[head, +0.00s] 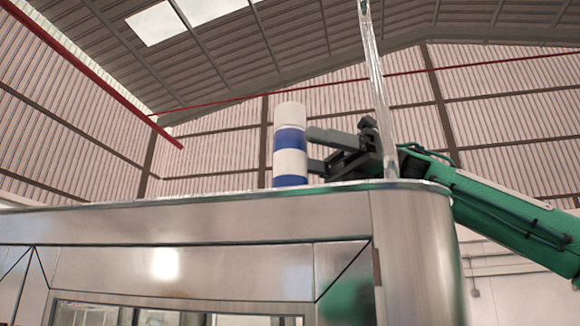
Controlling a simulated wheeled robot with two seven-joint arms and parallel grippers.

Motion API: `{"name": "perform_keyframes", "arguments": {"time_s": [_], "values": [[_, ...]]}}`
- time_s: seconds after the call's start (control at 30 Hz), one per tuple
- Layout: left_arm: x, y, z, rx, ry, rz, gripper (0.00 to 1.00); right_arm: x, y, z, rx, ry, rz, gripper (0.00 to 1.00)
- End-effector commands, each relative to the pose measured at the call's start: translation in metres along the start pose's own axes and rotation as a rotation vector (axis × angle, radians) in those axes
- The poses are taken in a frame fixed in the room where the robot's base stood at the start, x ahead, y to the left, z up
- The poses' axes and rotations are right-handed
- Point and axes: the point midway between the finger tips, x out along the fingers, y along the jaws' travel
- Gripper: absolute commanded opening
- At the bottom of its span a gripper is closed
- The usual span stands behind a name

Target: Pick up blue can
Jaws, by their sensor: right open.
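The blue can (290,141), with blue and white bands and a white cap, stands upright on top of a metal cabinet (200,222). My right gripper (314,150) reaches in from the right, its two dark fingers one above the other at the can's right side. The fingers are apart and open. Their tips are at or very near the can's right edge; I cannot tell whether they touch it or lie partly around it. My left gripper is not in view.
A clear vertical post (378,85) rises from the cabinet top just right of the can, beside my right gripper. The cabinet's top edge and rounded right corner (415,250) lie below my right arm. The cabinet top left of the can looks clear.

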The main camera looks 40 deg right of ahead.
Motion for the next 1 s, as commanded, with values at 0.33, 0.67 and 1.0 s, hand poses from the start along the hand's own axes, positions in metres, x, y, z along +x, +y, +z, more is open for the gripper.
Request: {"name": "perform_keyframes", "arguments": {"time_s": [0.33,0.67,1.0], "values": [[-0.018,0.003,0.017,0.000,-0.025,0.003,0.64,0.029,0.000,0.001,-0.001,0.000,0.000,0.66],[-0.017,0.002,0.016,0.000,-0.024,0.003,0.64,0.029,0.000,0.000,-0.001,0.000,0.000,0.30],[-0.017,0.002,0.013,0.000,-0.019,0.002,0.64,0.029,0.000,0.001,-0.001,0.000,0.000,0.13]]}}
